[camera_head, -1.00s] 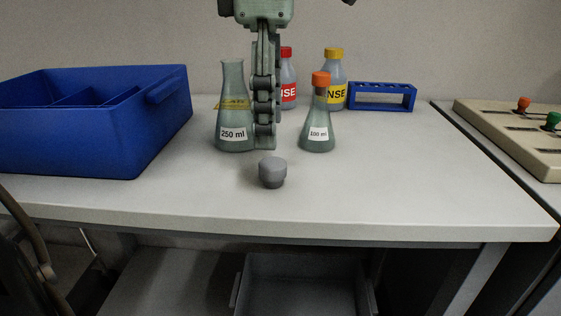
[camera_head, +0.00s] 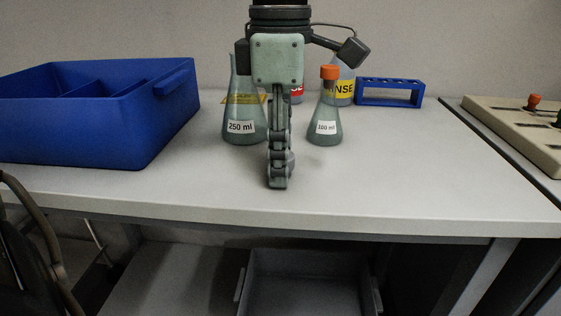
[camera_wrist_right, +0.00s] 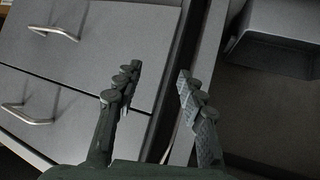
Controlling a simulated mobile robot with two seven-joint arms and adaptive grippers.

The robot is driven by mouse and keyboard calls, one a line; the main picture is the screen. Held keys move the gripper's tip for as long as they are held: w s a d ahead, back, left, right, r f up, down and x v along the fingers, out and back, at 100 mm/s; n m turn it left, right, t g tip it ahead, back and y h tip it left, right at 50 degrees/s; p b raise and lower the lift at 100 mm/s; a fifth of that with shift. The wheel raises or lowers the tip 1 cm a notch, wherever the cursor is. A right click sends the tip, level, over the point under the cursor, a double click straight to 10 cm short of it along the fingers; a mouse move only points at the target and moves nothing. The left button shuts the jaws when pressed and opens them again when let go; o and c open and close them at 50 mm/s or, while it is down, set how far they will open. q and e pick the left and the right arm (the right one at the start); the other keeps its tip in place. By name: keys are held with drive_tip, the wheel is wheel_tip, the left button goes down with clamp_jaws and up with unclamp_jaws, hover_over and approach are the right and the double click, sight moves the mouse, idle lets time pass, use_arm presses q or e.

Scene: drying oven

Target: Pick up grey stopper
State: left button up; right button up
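The grey stopper does not show now; my left gripper covers the spot on the table where it stood. My left gripper (camera_head: 277,180) points down in the middle of the head view, in front of the flasks, its tips low near the table top. I see its fingers edge-on, so the gap between them and any hold on the stopper are hidden. My right gripper (camera_wrist_right: 157,72) is open and empty in the right wrist view, away from the table top, facing drawers.
A 250 ml flask (camera_head: 240,110) stands just behind left, a 100 ml flask (camera_head: 324,122) with orange stopper behind right. A blue bin (camera_head: 150,120) is at left, a blue rack (camera_head: 390,100) at back right. The table's front right (camera_head: 420,180) is clear.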

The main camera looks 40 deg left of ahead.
use_arm(q)
drive_tip(key=shift+c, duration=1.4)
drive_tip(key=shift+r, duration=0.15)
